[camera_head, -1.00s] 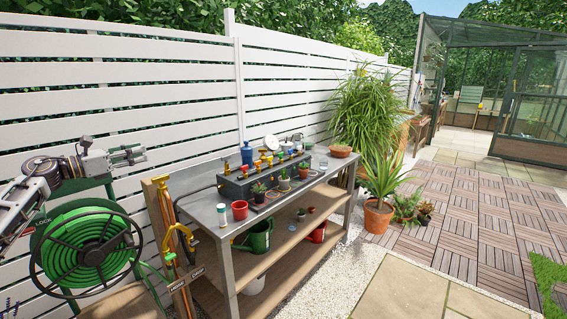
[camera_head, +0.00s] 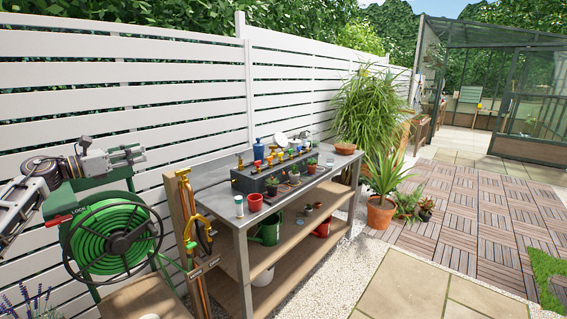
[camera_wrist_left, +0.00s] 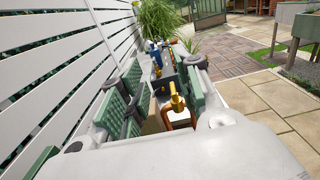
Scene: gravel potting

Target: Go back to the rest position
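My left gripper (camera_head: 140,154) is held in the air at the left of the head view, above the green hose reel and left of the workbench (camera_head: 236,220). In the left wrist view, its two green-padded fingers (camera_wrist_left: 160,72) stand apart. Nothing is held between them; the bench and a brass tap (camera_wrist_left: 177,98) show beyond through the gap. My right arm and gripper are in neither view.
Paving (camera_head: 405,285) at right is clear.

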